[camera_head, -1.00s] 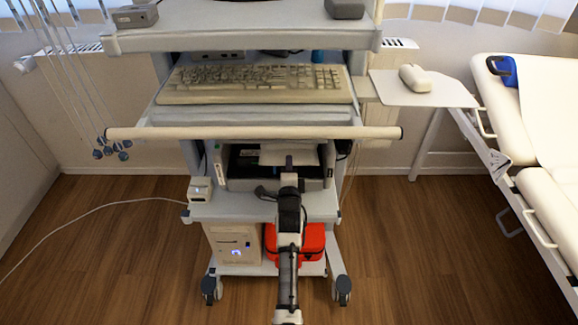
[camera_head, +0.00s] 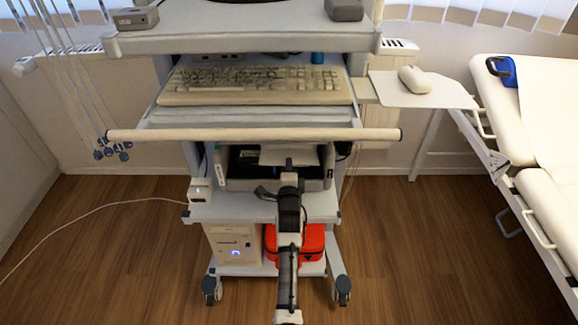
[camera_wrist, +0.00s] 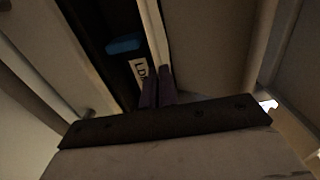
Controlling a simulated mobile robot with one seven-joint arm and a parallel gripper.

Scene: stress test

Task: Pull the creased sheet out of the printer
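The printer (camera_head: 236,183) sits on the middle shelf of the cart, with a dark opening in its front. The creased pale sheet (camera_head: 274,156) sticks out of the opening at the top. My gripper (camera_head: 289,162) is at the sheet's front edge, in front of the printer. In the wrist view my gripper's two dark fingers (camera_wrist: 158,70) are close together, with a thin pale edge running up from between their tips. They look shut on the sheet, though the contact itself is dim. The sheet's inner part is hidden inside the printer.
A pale handlebar (camera_head: 250,133) crosses the cart just above the printer, below the keyboard (camera_head: 255,85). A small white box (camera_head: 199,190) stands left of the printer. A red case (camera_head: 312,241) sits on the bottom shelf. The floor right of the cart is clear up to the couch.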

